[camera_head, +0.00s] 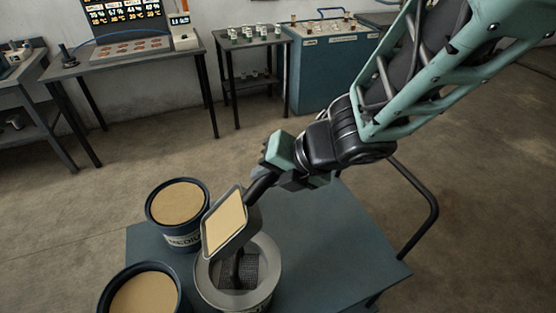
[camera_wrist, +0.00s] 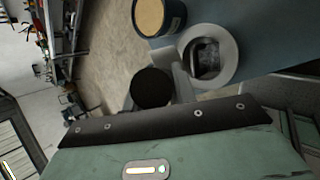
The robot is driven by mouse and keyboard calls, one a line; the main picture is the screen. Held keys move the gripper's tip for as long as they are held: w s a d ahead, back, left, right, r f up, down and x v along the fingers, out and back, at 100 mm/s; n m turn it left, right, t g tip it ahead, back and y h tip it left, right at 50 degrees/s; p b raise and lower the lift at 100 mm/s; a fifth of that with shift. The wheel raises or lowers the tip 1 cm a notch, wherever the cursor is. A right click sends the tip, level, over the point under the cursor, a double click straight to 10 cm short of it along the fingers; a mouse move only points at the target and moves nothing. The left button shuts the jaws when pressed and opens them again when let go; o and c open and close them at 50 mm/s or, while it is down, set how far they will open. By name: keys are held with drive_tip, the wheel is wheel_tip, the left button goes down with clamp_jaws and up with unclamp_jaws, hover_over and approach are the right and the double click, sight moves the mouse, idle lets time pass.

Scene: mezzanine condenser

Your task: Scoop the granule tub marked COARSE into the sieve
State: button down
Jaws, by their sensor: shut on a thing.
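My gripper (camera_head: 272,172) is shut on the dark handle of a scoop (camera_head: 250,212). The scoop's square pan holds a level fill of tan granules (camera_head: 225,222). The pan is above the left rim of a grey-rimmed round vessel (camera_head: 272,264) with dark mesh inside, which looks like the sieve. This vessel also shows in the wrist view (camera_wrist: 231,49). A tub whose label reads MEDIU- (camera_head: 183,239) stands behind left, full of tan granules. Another tub (camera_head: 172,302) of tan granules is at the lower left; its label is out of view. No COARSE marking is readable.
The tubs and vessel stand on a blue-grey table (camera_head: 345,245), bare on its right side. A dark bent rail (camera_head: 430,215) stands beyond its right edge. At the back are a bench with a display (camera_head: 130,50), a small table of jars (camera_head: 250,45) and a blue cabinet (camera_head: 335,70).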

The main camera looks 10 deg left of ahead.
drive_tip(key=shift+s+a+r+p, duration=0.1)
drive_tip(key=shift+a+r+p, duration=0.2)
drive_tip(key=shift+r+p, duration=0.15)
drive_tip(key=shift+s+a+r+n+t+h+p, duration=0.15)
drive_tip(key=shift+s+a+r+h+p, duration=0.15)
drive_tip(key=shift+a+p, duration=0.25)
drive_tip(key=shift+s+a+r+n+t+h+p, duration=0.1)
drive_tip(key=shift+s+a+t+h+p, duration=0.1)
drive_tip(key=shift+a+h+p, duration=0.35)
drive_tip(key=shift+s+a+r+n+t+h+p, duration=0.15)
drive_tip(key=shift+s+a+r+h+p, duration=0.1)
drive_tip(key=shift+a+p, duration=0.3)
drive_tip(key=shift+s+a+r+h+p, duration=0.15)
drive_tip(key=shift+s+a+h+p, duration=0.25)
drive_tip(key=shift+p, duration=0.45)
drive_tip(key=shift+s+a+r+h+p, duration=0.15)
drive_tip(key=shift+a+h+p, duration=0.35)
drive_tip(key=shift+p, duration=0.35)
drive_tip(key=shift+a, duration=0.15)
drive_tip(key=shift+f, duration=0.1)
